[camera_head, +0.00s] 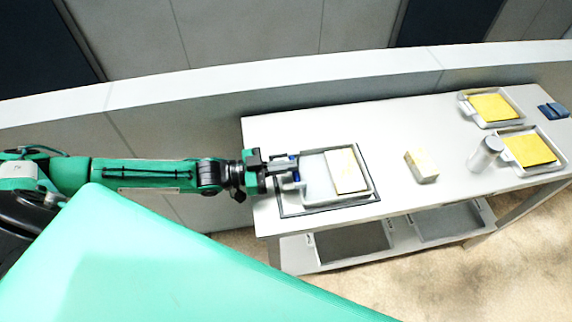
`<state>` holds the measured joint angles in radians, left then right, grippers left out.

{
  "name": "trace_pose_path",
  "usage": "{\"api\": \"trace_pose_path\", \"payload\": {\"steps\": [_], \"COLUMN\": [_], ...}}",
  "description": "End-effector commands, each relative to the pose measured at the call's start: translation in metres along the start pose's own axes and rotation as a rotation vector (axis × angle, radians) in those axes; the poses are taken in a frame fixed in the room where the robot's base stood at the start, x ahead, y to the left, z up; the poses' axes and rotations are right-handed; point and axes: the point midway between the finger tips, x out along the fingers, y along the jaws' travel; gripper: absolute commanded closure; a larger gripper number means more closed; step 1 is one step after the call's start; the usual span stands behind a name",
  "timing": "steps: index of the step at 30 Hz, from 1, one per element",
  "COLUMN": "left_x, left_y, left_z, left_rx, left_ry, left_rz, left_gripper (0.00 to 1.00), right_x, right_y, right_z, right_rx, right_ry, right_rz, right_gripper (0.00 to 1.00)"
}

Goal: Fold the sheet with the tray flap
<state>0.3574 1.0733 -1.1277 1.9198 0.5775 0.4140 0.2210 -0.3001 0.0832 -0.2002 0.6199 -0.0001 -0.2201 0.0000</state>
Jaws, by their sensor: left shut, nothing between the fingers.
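A grey tray (377,190) sits in a dark rectangular outline near the left end of the white table. A pale panel with a tan edge (347,171) lies over the tray's right half. A plain light surface (316,178) fills the left half. I cannot tell for sure which is the flap and which is the sheet. My left gripper (295,171) comes in from the left and is shut and empty at the tray's left edge. Whether it touches the tray is unclear. My right gripper is out of view.
A cream block (421,166) stands on mid-table. A grey cylinder (486,154) stands farther right, beside two trays with yellow sheets (528,149) (492,107). A dark blue object (553,111) lies at the far right. A lower shelf (300,260) holds dark trays.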

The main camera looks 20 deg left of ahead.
Motion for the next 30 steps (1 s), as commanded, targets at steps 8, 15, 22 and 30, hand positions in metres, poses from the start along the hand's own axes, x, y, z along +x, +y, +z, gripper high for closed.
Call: {"api": "trace_pose_path", "payload": {"steps": [8, 15, 22, 30], "left_x": [0.003, 0.003, -0.042, -0.078], "left_y": [0.0, -0.004, -0.004, -0.004], "left_z": [-0.013, -0.035, -0.025, -0.022], "left_rx": [-0.002, -0.002, 0.0, 0.0], "left_ry": [-0.007, -0.006, -0.005, -0.003], "left_rz": [-0.001, -0.006, -0.005, -0.005], "left_gripper": [1.0, 1.0, 1.0, 1.0], "right_x": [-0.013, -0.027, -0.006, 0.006], "right_y": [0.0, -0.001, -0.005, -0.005], "right_z": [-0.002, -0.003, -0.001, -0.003], "right_rx": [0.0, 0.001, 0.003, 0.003], "right_ry": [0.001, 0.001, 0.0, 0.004], "right_rz": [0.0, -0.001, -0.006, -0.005], "right_gripper": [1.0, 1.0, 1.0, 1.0]}}
